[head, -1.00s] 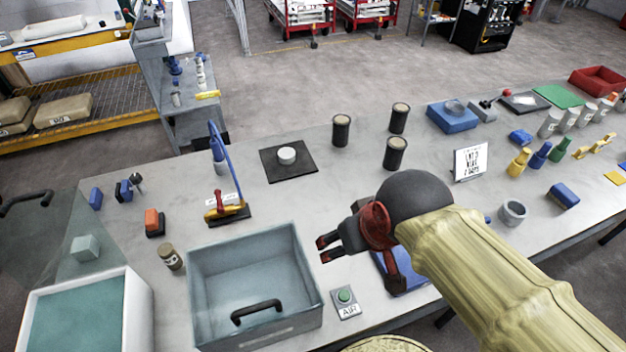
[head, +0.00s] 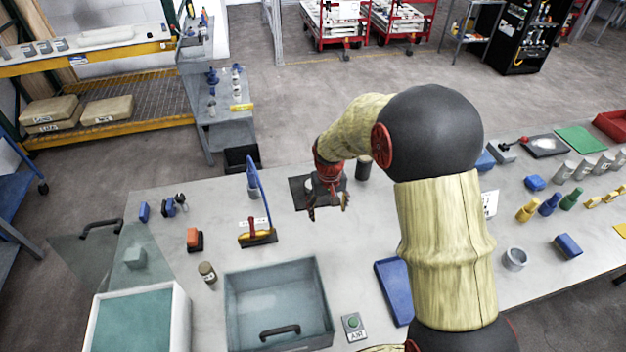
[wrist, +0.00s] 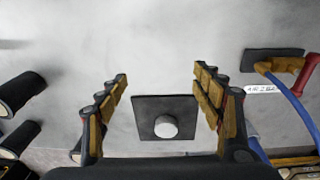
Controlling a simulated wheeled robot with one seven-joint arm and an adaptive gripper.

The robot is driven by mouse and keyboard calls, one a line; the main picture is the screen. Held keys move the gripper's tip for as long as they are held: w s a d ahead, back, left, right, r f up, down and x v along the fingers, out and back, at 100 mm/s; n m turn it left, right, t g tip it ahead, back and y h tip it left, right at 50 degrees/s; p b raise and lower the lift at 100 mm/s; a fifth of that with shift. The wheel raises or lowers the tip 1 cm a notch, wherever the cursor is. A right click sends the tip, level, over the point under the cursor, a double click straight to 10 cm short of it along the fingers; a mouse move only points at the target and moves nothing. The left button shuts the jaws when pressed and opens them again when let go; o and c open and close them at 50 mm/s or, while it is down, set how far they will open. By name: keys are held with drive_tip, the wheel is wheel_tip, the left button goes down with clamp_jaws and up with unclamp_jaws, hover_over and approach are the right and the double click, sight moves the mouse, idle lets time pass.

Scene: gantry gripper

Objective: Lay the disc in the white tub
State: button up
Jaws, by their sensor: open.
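The disc is a small white round piece (wrist: 166,127) on a black square plate (wrist: 145,105). In the head view the plate (head: 299,201) is partly covered by my gripper (head: 328,207), and a bit of the disc (head: 309,184) shows beside it. My gripper is open and empty. In the wrist view its fingers (wrist: 160,75) stand apart on either side of the plate, with the disc between them and clear of both. The white tub (head: 182,325) with a teal inside is at the lower left of the head view.
A grey-blue bin with a black handle (head: 322,295) stands right of the tub. A fixture with a blue hose (head: 262,190) is left of the plate. Dark cylinders (wrist: 20,92) stand on the plate's other side; one (head: 363,168) shows behind my gripper.

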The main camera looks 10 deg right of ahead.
drive_tip(key=shift+t, duration=0.9)
drive_tip(key=w+f, duration=0.1)
drive_tip(key=w, duration=0.2)
drive_tip(key=w+f, duration=0.2)
drive_tip(key=w, duration=0.2)
drive_tip(key=w+f, duration=0.1)
drive_tip(key=w, duration=0.2)
drive_tip(key=shift+w+f+p, duration=0.2)
drive_tip(key=shift+w+p, duration=0.15)
drive_tip(key=shift+w, duration=0.05)
drive_tip(key=w+r+t, duration=0.2)
drive_tip(key=w+r, duration=0.1)
drive_tip(key=w, duration=0.2)
drive_tip(key=shift+m, duration=0.5)
drive_tip(key=shift+x, duration=3.9)
drive_tip(key=shift+w+a, duration=0.1)
drive_tip(key=shift+a, duration=0.1)
drive_tip(key=c, duration=0.3)
drive_tip(key=shift+r, duration=0.1)
drive_tip(key=c, duration=1.1)
drive_tip(key=shift+c, duration=0.6)
